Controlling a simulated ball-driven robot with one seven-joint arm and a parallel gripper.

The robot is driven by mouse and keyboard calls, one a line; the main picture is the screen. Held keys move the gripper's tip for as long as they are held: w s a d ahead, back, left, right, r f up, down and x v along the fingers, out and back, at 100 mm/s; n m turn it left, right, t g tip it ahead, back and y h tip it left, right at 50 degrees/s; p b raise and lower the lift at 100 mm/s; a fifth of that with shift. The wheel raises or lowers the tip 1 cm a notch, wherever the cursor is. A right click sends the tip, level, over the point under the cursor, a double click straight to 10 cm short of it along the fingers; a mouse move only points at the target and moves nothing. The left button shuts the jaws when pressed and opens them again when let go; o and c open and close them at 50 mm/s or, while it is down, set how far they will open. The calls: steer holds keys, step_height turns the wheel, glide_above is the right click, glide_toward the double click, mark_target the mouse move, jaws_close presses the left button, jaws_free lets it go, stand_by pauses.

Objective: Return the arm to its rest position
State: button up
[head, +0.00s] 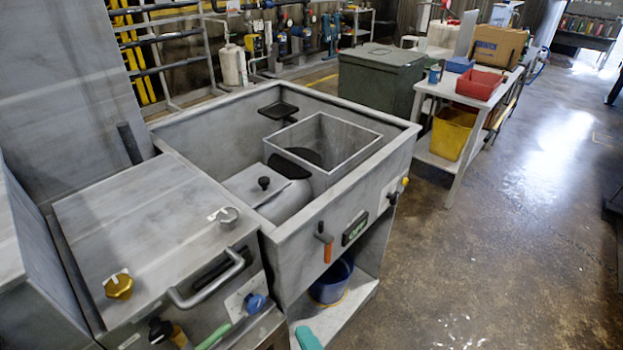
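Neither my arm nor my gripper shows in the head view, so its pose and its fingers are hidden from me. The waste compactor stands close in front as a grey metal unit (337,222) with an open square chute (340,140), a lid with a black knob (264,184) and a black pad (278,110) at the back. An orange-handled lever (327,249) hangs on its front face beside a small display (355,228).
At the left is a closed metal cabinet (150,230) with a bar handle (207,283). A blue bucket (332,282) sits on the shelf below. Behind are a green bin (379,78) and a table with a red tray (479,84). The floor at right (510,230) is clear.

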steer(key=s+d+f+m+g+h, duration=0.1)
steer(key=d+f+m+g+h, duration=0.2)
steer(key=d, duration=0.4)
steer(key=s+d+f+m+g+h, duration=0.1)
steer(key=s+d+f+m+h, duration=0.1)
steer(key=d+m, duration=0.4)
steer(key=s+d+f+m+g+h, duration=0.1)
steer(key=d+f+m+g+h, duration=0.15)
steer(key=d, duration=0.65)
steer(key=s+d+f+m+g, duration=0.1)
steer(key=s+d+m+g, duration=0.1)
steer(key=s, duration=0.5)
steer(key=s+d+f+m+g, duration=0.1)
steer(key=s+d+m+g, duration=0.2)
steer(key=s+d+m, duration=0.2)
steer(key=shift+s+d+f+y, duration=0.35)
steer(key=shift+s+y, duration=0.1)
steer(key=shift+s, duration=0.5)
steer(key=shift+g, duration=0.25)
